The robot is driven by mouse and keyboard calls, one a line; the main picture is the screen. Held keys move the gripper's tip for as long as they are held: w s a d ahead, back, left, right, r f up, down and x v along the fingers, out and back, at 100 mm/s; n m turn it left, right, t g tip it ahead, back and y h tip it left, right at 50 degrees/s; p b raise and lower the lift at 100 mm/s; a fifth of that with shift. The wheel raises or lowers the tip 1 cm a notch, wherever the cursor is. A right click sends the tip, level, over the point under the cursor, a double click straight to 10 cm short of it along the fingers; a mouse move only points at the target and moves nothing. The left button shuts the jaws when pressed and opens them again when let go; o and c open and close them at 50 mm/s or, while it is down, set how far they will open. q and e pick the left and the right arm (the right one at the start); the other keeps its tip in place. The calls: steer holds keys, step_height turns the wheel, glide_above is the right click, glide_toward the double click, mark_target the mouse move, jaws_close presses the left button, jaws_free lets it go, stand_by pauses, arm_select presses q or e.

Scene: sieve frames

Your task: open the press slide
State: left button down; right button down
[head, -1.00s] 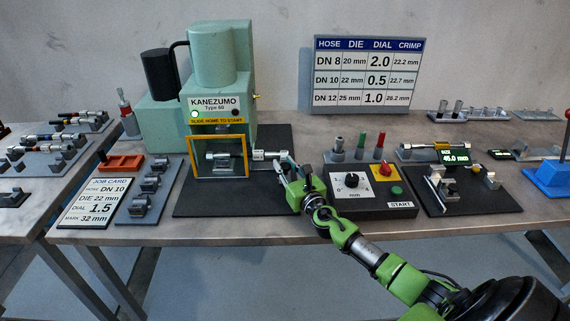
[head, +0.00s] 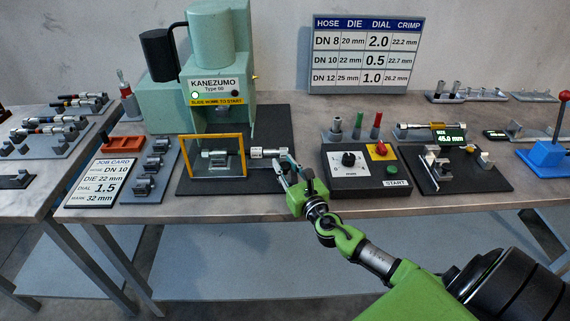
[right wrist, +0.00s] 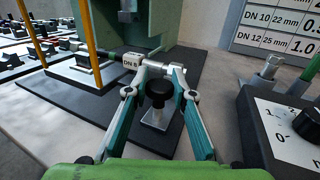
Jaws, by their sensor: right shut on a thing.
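The press slide (head: 244,146) is a yellow-framed carriage. It stands in front of the green press (head: 215,60), drawn out from the opening, with a silver fitting (head: 219,154) inside its frame. A silver hose end (head: 264,152) sticks out to the right. My right gripper (head: 285,163) is at the slide's right side. In the right wrist view its fingers (right wrist: 160,80) close about a black knob (right wrist: 159,90) on a metal foot; the exact contact is unclear. My left gripper is out of view.
The dial and START box (head: 362,185) stands close to the right of my gripper. The job card (head: 95,182) and a grey rack (head: 150,170) lie left of the press. The black mat (head: 225,187) has a bare strip in front of the slide.

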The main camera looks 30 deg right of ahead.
steer(key=c, duration=1.7)
jaws_free()
steer(key=s, duration=0.4)
steer(key=s+a, duration=0.1)
steer(key=s, duration=0.6)
steer(key=shift+s+a, duration=0.4)
